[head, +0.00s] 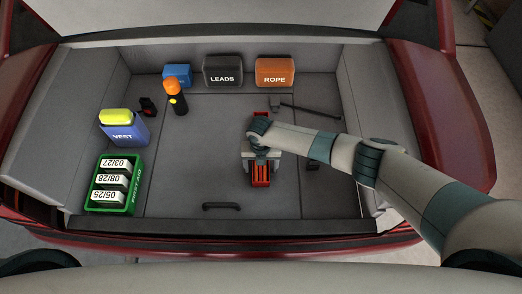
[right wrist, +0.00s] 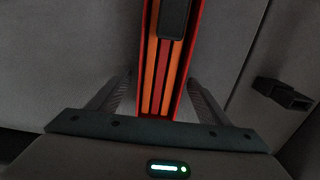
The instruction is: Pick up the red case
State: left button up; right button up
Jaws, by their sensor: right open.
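The red case (head: 261,180) lies on the trunk floor, right of the middle, long side pointing away from me. Its orange and red striped top shows in the right wrist view (right wrist: 160,85), with a dark grip piece on it. My right gripper (head: 262,157) is above the case and hides its middle part in the head view. In the right wrist view the two fingers of my right gripper (right wrist: 160,100) are apart, one on each side of the case. I cannot tell whether they touch it. My left gripper is not in view.
A green first-aid crate (head: 113,209) and a blue vest bin (head: 125,134) stand left. An orange-topped torch (head: 177,100), leads box (head: 222,71) and rope box (head: 275,71) stand toward the back. A dark bar (head: 310,109) lies right. Floor left of the case is clear.

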jog(key=shift+f, duration=0.15)
dwell(0.3)
jog(key=c, duration=1.2)
jog(key=shift+r, duration=0.2)
jog(key=shift+r+p, duration=0.55)
jog(key=shift+p, duration=0.1)
notch_tip(320, 180, up, 3)
jog(key=shift+r+p, duration=0.1)
jog(key=shift+p, duration=1.05)
jog(key=shift+s+d+r+p, duration=1.05)
jog(key=shift+d+p, duration=0.15)
jog(key=shift+d, duration=0.45)
jog(key=shift+s+d+r+p, duration=1)
jog(key=shift+d+p, duration=0.25)
jog(key=shift+d, duration=0.4)
jog(key=shift+s+d+r+p, duration=0.95)
jog(key=shift+d+r+p, duration=0.2)
jog(key=shift+d, duration=0.5)
